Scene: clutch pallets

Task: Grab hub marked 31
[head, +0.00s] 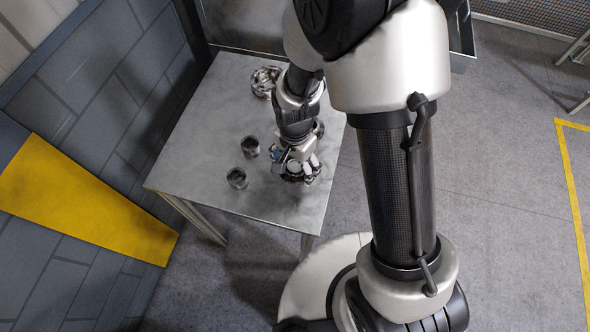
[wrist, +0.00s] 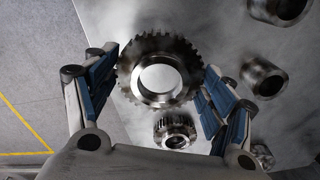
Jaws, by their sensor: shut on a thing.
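A dark metal toothed hub (wrist: 160,46) with a round central hole sits between my finger pads in the wrist view. My gripper (wrist: 160,65) is shut on it, with a blue-padded finger at each side. No number can be read on the hub. In the head view my gripper (head: 293,165) is low over the near part of the table, and the hub (head: 294,180) shows partly below the fingers. I cannot tell whether the hub touches the table top.
The metal table (head: 205,115) also holds two hollow cylinders (head: 250,147) (head: 237,178) left of my gripper. A larger round part (head: 265,80) lies farther back. A smaller toothed part (wrist: 175,132) is close by in the wrist view. The table's left side is clear.

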